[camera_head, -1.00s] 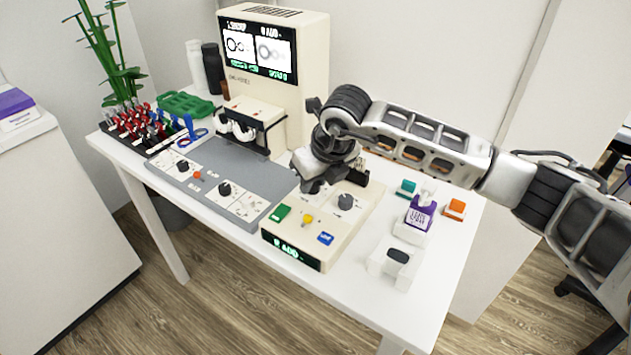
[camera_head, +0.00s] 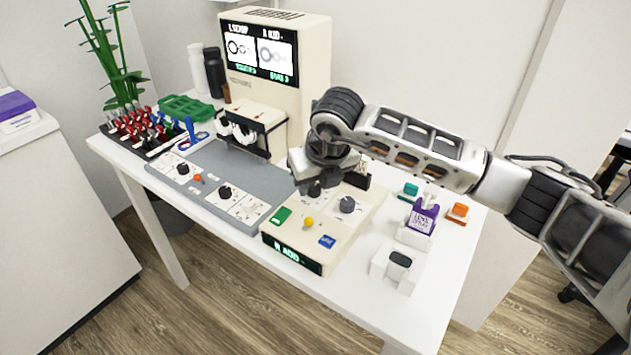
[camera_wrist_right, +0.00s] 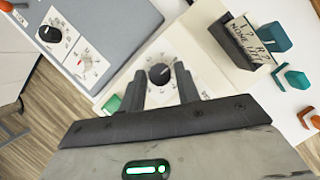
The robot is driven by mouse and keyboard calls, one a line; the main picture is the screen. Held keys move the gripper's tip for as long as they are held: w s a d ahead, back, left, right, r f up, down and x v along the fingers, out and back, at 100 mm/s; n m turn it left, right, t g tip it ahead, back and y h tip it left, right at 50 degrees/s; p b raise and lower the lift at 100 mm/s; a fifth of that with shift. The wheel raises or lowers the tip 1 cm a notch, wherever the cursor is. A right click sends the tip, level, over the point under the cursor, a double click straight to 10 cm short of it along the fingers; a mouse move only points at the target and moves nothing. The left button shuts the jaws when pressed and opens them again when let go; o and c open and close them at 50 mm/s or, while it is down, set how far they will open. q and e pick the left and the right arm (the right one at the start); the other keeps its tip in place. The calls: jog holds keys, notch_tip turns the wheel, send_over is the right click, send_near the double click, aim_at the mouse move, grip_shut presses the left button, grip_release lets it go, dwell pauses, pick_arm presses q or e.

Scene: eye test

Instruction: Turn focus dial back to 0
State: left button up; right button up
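A cream control box (camera_head: 330,235) on the white table carries two dark dials. One dial (camera_head: 315,188) sits under my right gripper (camera_head: 305,181); the other dial (camera_head: 347,204) is to its right. The labels are too small to tell which is the focus dial. In the right wrist view, my right gripper (camera_wrist_right: 160,75) has its two fingers apart, and a black dial (camera_wrist_right: 159,74) with a white scale plate shows between their tips. I cannot tell whether the fingers touch it. My left gripper is not in view.
A grey panel (camera_head: 225,165) with more dials lies left of the box. Behind stands a cream machine with a lit screen (camera_head: 260,55). A purple-labelled bottle (camera_head: 423,215), a white holder (camera_head: 397,265) and small coloured blocks stand on the right. The front right table corner is clear.

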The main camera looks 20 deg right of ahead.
jog(key=shift+o, duration=0.9)
jog(key=v, duration=1.6)
jog(key=shift+b, duration=0.35)
jog(key=shift+d, duration=0.1)
